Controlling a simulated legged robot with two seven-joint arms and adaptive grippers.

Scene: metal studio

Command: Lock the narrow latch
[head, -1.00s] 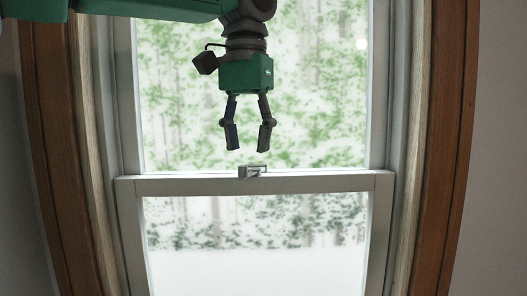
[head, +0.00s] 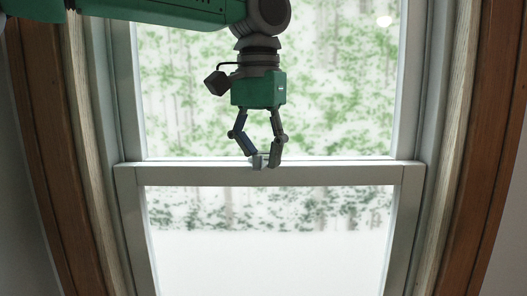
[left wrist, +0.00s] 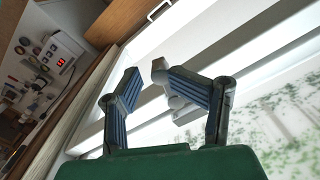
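The narrow latch (head: 260,161) is a small grey metal piece on the middle of the window's meeting rail (head: 200,175). My left gripper (head: 263,161) hangs down from above, right at the latch, its fingers partly hiding it. The fingers are bent inward but stand apart. In the left wrist view, a gap shows between the fingertips (left wrist: 145,78), and a pale grey part of the latch (left wrist: 183,110) shows by the right finger. I cannot tell which way the latch is turned, or whether the fingers touch it. My right gripper is not in view.
A white window frame (head: 412,190) with wooden trim (head: 487,150) surrounds the glass. The left wrist view also shows a white box with a red display (left wrist: 66,62) and small hardware at the left. Space in front of the lower pane is clear.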

